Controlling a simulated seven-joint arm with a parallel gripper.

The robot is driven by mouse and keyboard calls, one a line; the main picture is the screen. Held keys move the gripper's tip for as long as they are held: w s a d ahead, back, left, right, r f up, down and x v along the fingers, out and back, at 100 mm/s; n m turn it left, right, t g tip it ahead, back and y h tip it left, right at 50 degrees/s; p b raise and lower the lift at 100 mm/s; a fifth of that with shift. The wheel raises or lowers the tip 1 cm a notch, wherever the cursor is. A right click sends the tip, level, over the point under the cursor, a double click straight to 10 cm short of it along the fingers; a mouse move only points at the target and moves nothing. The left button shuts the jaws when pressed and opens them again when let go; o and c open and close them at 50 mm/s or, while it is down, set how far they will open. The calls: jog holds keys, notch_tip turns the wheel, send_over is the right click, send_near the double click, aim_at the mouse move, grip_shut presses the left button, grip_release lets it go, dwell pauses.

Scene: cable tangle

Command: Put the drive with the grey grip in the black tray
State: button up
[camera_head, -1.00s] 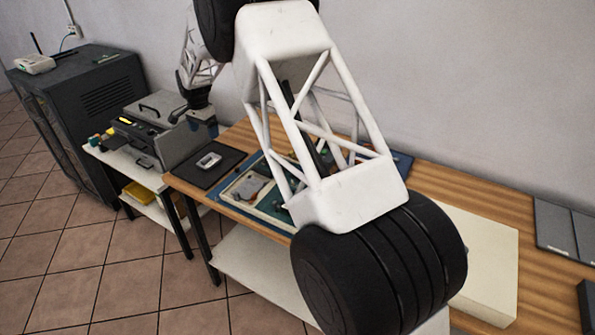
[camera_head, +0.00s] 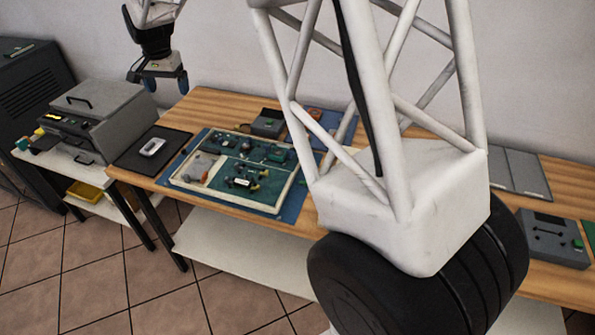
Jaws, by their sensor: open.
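My gripper (camera_head: 157,80) hangs at the upper left, above and behind the black tray, with its fingers apart and nothing between them. A flat black tray or mat (camera_head: 132,158) lies at the left end of the wooden table, with a small silver-white object (camera_head: 152,146) on it. A cream-rimmed board (camera_head: 228,202) with green sections holds several small dark, yellow and pale parts. A dark piece with yellow ends (camera_head: 240,182) lies near its front. The parts are too small to tell which is the drive with the grey grip. My arm hides the table's middle.
A grey lidded machine (camera_head: 105,100) stands on a lower white stand at left. A small grey box (camera_head: 268,122) sits behind the board. A grey panel box with a green button (camera_head: 550,240) is at right. A blue mat (camera_head: 275,212) lies under the board.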

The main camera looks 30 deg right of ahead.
jog(key=s+d+r+n, duration=0.1)
jog(key=s+d+r, duration=0.2)
jog(key=s, duration=0.5)
jog(key=s+d+r+n, duration=0.1)
jog(key=s+d+r, duration=0.1)
jog(key=s+d, duration=0.35)
jog(key=s+d+r+n, duration=0.1)
jog(key=s+r, duration=0.2)
jog(key=s, duration=0.6)
jog(key=s+d+f+n, duration=0.1)
jog(key=s+d, duration=0.1)
jog(key=s, duration=0.6)
jog(key=s+d+f+n+t, duration=0.1)
jog(key=s+d+f, duration=0.1)
jog(key=s, duration=0.7)
jog(key=s+d+f+n, duration=0.1)
jog(key=s+d, duration=0.1)
jog(key=s, duration=0.7)
jog(key=shift+f+t, duration=0.25)
jog(key=shift+t, duration=0.15)
